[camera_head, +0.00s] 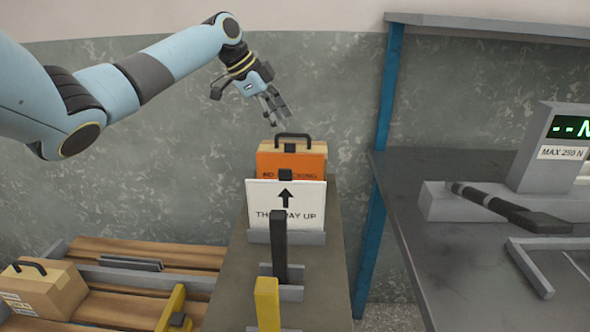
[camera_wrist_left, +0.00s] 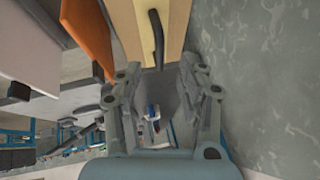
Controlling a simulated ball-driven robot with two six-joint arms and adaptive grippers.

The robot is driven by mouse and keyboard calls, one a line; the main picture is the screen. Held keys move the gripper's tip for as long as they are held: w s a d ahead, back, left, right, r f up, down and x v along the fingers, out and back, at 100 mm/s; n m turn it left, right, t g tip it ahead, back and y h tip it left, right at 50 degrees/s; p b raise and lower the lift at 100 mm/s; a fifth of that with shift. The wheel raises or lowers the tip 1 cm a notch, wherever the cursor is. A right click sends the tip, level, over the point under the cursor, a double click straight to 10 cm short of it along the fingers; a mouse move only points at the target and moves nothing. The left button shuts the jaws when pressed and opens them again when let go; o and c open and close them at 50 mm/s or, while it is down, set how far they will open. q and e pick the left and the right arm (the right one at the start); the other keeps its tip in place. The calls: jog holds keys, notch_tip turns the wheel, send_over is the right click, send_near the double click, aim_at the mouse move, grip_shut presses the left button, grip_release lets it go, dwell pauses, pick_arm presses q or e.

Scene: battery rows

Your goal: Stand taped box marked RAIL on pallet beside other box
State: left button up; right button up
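A tan box (camera_head: 268,147) with a black handle (camera_head: 293,137) stands on a narrow grey bench. An orange board and a white sign hide most of its front, so no RAIL marking shows. Another tan box (camera_head: 55,293) with a black handle stands on the wooden pallet (camera_head: 150,250) at lower left; its printing is unreadable. My left gripper (camera_head: 279,115) is just above the first box, open and empty. In the left wrist view, the handle (camera_wrist_left: 156,38) lies ahead of its parted fingers (camera_wrist_left: 162,72), not between them. My right gripper is not in view.
The orange board (camera_head: 308,164) and white "THIS WAY UP" sign (camera_head: 307,203) stand before the box. Black (camera_head: 279,235) and yellow (camera_head: 267,300) uprights stand nearer. A blue post (camera_head: 378,190) and grey workbench (camera_head: 400,215) are right. Pallet slats beside its box are partly clear.

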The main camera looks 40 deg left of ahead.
aim_at(293, 135)
pick_arm(q)
jog(key=x, duration=0.6)
jog(key=shift+w+d+f, duration=0.15)
jog(key=shift+w+d, duration=0.05)
jog(key=shift+c, duration=0.9)
grip_shut()
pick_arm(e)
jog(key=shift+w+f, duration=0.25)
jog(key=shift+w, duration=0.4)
